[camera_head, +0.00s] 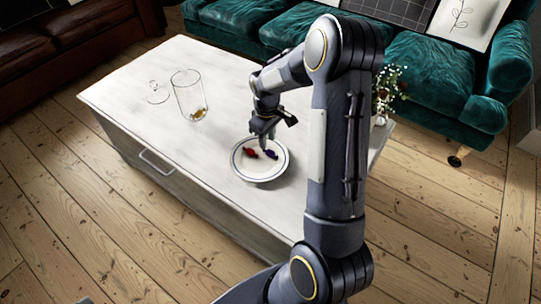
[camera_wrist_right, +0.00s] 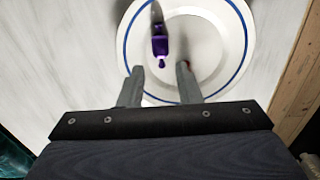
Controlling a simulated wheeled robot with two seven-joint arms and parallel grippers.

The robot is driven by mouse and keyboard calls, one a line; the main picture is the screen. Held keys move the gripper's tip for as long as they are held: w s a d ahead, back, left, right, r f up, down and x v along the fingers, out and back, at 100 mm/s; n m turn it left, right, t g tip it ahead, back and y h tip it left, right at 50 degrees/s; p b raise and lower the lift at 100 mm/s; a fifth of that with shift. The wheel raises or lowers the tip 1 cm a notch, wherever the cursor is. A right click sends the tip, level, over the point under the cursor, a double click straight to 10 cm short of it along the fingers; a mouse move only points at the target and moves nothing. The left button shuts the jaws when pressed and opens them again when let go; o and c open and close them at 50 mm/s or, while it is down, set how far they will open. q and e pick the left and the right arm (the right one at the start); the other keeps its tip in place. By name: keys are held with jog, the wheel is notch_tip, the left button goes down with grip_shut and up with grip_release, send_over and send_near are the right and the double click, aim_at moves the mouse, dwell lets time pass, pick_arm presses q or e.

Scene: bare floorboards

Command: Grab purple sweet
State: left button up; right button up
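A purple sweet (camera_head: 271,154) lies on a white plate with a blue rim (camera_head: 236,171), to the right of a red sweet (camera_head: 250,153). In the right wrist view the purple sweet (camera_wrist_right: 160,46) sits on the plate (camera_wrist_right: 222,25), just beyond and roughly between my fingertips. My right gripper (camera_wrist_right: 160,68) is open with its fingers apart and nothing between them. In the head view my right gripper (camera_head: 265,136) hangs over the far side of the plate. The red sweet is mostly hidden in the wrist view. My left gripper is not in view.
The plate stands on a white table (camera_head: 135,92). A glass jar (camera_head: 188,92) with something orange in it and a glass lid (camera_head: 157,93) stand at the left. Flowers (camera_head: 387,90) are behind my right arm. A green sofa (camera_head: 425,75) lies beyond.

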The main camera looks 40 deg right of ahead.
aim_at(268, 150)
notch_tip(268, 150, down, 4)
jog(key=shift+s+f+b, duration=0.1)
jog(key=shift+f+b, duration=0.1)
jog(key=shift+b, duration=0.55)
grip_shut()
jog(key=shift+r, duration=0.1)
jog(key=shift+r, duration=0.55)
notch_tip(268, 150, up, 2)
jog(key=shift+r+p, duration=0.15)
jog(key=shift+p, duration=0.5)
jog(key=a+r+p, duration=0.4)
jog(key=a+r, duration=0.5)
jog(key=a, duration=0.5)
jog(key=shift+s+r, duration=0.25)
